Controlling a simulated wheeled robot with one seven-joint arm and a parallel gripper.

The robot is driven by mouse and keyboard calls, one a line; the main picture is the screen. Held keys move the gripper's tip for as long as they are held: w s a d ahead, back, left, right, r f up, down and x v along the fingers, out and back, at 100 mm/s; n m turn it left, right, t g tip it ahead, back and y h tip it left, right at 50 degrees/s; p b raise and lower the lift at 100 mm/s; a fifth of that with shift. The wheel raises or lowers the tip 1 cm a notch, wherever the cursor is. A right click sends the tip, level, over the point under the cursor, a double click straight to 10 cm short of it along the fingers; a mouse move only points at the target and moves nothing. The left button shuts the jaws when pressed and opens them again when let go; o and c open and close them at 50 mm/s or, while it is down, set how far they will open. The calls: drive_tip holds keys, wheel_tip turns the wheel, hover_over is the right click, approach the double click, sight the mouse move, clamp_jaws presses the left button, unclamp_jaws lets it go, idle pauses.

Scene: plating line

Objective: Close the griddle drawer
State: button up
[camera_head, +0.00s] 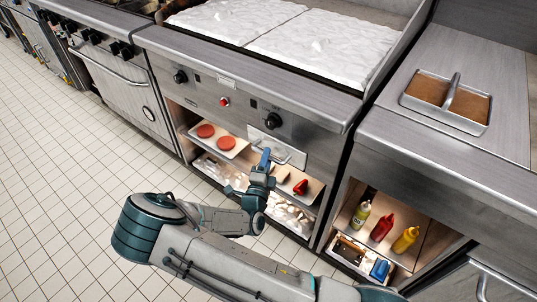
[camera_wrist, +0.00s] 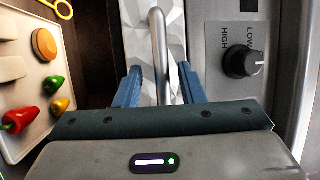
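The griddle drawer (camera_head: 272,141) shows as a pale panel below the red button and knobs on the griddle's front. In the wrist view its front (camera_wrist: 176,22) is white and faceted, with a curved metal bar handle (camera_wrist: 158,50). My gripper (camera_head: 265,158) is at the handle. In the wrist view, the blue fingers of my gripper (camera_wrist: 161,84) stand apart on either side of the bar, with gaps visible, so it looks open around the handle. My gripper and wrist hide part of the drawer in the head view. I cannot tell how far the drawer stands out.
A knob (camera_wrist: 243,61) marked high and low is close to the right of my gripper. Below the griddle, shelves hold a tray of red patties (camera_head: 226,142) and a tray of vegetables (camera_head: 313,188). Sauce bottles (camera_head: 382,228) stand at right. The tiled floor (camera_head: 60,180) is clear at left.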

drive_tip(key=v, duration=1.2)
drive_tip(key=shift+p, duration=0.4)
drive_tip(key=shift+w+r, duration=0.1)
drive_tip(key=shift+r, duration=0.1)
drive_tip(key=s+d+r+m+g+h+p, duration=0.35)
drive_tip(key=d+r+m+g, duration=0.6)
drive_tip(key=m, duration=0.55)
drive_tip(key=s+d+r+m+g+h+p, duration=0.2)
drive_tip(key=d+r+m+g+h+p, duration=0.25)
drive_tip(key=d+r+m+g, duration=0.75)
drive_tip(key=s+r+m+t+y+p, duration=0.2)
drive_tip(key=r+m, duration=0.6)
drive_tip(key=m, duration=0.5)
drive_tip(key=s+r+m+t+y+p, duration=0.2)
drive_tip(key=s+r+m+y+p, duration=0.2)
drive_tip(key=r+m+y, duration=0.5)
drive_tip(key=s+m, duration=0.1)
drive_tip(key=m, duration=0.3)
drive_tip(key=shift+s+a+t, duration=0.35)
